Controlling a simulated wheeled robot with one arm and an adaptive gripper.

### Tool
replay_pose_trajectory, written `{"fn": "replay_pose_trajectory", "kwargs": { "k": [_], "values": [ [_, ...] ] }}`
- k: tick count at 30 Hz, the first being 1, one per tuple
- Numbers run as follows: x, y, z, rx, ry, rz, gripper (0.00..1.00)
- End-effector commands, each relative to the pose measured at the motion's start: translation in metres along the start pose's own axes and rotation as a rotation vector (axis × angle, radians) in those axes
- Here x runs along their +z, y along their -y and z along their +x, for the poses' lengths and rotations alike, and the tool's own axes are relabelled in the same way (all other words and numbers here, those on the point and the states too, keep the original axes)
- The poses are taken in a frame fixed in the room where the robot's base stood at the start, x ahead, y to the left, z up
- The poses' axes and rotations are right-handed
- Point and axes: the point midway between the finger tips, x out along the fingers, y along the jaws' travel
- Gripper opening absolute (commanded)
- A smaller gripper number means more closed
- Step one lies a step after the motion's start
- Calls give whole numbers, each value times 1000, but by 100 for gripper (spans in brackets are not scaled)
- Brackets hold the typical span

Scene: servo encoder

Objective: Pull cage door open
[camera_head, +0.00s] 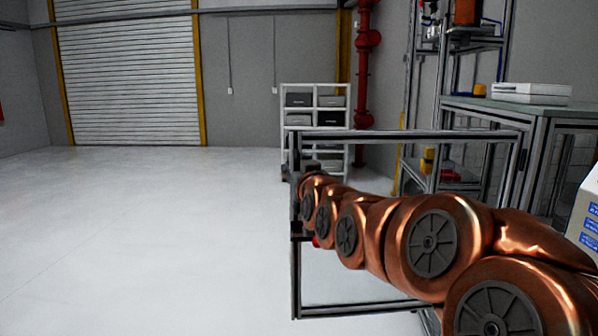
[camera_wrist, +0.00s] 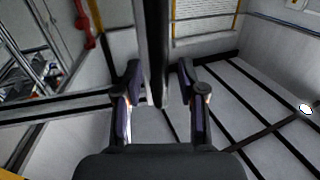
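The cage door (camera_head: 410,134) is a grey metal frame that stands swung out, reaching left from the cage (camera_head: 540,125). My gripper (camera_head: 297,190) is at the door's left upright and is mostly hidden behind my copper arm in the head view. In the wrist view, my gripper's fingers (camera_wrist: 159,78) stand on either side of a dark upright of the door (camera_wrist: 155,40). Narrow gaps seem to show between the upright and both fingertips. Whether either finger touches it is hard to see.
A white shelf rack (camera_head: 315,95) with grey bins stands behind the door. A red pipe (camera_head: 366,70) runs up the wall. A white device (camera_head: 530,93) lies on the cage top. The floor (camera_head: 150,230) to the left is clear up to the roller shutter (camera_head: 130,75).

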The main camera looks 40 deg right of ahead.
Motion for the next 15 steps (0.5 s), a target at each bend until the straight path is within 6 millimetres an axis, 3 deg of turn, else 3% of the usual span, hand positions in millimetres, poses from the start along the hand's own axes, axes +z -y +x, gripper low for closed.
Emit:
{"fn": "replay_pose_trajectory", "kwargs": {
  "k": [10, 15],
  "values": [
    [-3, 1, 0, -2, 0, 0, 41],
    [-21, 1, 0, -1, -6, 0, 41]
  ]
}}
